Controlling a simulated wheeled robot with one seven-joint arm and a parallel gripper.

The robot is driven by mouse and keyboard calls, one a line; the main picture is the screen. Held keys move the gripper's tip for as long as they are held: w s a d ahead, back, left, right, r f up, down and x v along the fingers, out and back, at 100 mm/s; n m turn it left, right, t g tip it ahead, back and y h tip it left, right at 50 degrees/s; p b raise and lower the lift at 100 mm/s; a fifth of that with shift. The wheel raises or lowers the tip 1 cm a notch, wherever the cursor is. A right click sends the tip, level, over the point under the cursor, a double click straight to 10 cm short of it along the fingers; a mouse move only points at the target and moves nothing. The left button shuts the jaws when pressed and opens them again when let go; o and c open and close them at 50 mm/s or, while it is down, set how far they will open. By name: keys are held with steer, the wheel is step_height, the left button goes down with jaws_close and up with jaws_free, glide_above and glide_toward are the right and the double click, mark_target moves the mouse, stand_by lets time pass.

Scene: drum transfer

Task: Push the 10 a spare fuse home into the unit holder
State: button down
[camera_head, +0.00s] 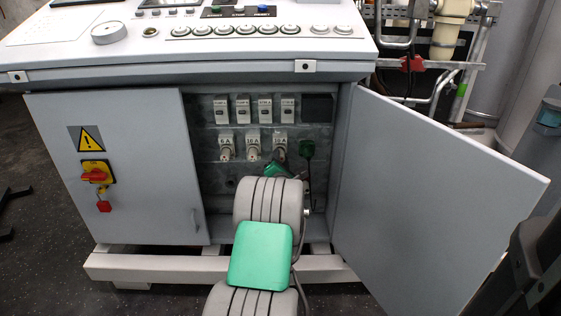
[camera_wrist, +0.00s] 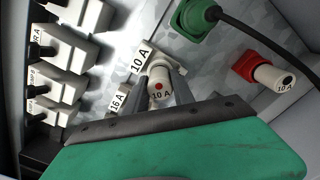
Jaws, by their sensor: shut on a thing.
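My gripper (camera_wrist: 160,92) is shut on a pale cylindrical fuse (camera_wrist: 159,97) marked 10 A with a red dot on its end, in the wrist view. The fuse sits at the unit holder (camera_wrist: 172,65) beside the 10 A label; how deep it is in cannot be told. Another pale fuse (camera_wrist: 272,78), marked 10 A with a dark dot, lies in a red clip (camera_wrist: 244,67) to the right. In the head view my gripper (camera_head: 279,166) is at the right end of the holder row and hides most of the 10 A holder.
Holders marked 6 A (camera_head: 226,152) and 16 A (camera_head: 253,152) are to the left, below a row of breakers (camera_head: 243,108). A green plug (camera_wrist: 193,18) with a black cable is close to my gripper. The open cabinet door (camera_head: 430,190) stands right of my arm.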

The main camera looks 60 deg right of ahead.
steer(key=shift+w+d+b, duration=0.3)
steer(key=shift+d+b, duration=0.3)
steer(key=shift+b, duration=0.05)
steer(key=c, duration=1)
jaws_free()
steer(key=p+v, duration=0.2)
steer(key=v, duration=0.5)
steer(key=shift+s+a, duration=0.15)
steer(key=shift+a, duration=0.25)
